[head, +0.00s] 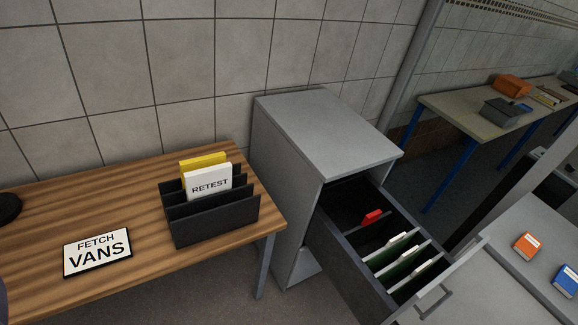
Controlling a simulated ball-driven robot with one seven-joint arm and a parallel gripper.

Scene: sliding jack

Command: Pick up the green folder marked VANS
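The grey filing cabinet (325,135) stands in the middle with its upper drawer (345,262) pulled open. Inside, several green folders (408,262) with pale tabs stand upright toward the drawer's front. Their tab writing is too small to read, so I cannot tell which is marked VANS. A white card (97,253) reading "FETCH VANS" lies on the wooden table at left. My gripper is not in view.
A black rack (215,222) on the wooden table (60,215) holds a yellow folder (203,161) and a white one marked RETEST (209,183). A grey surface (545,240) with orange and blue items lies right of the drawer. Another table (470,112) stands behind.

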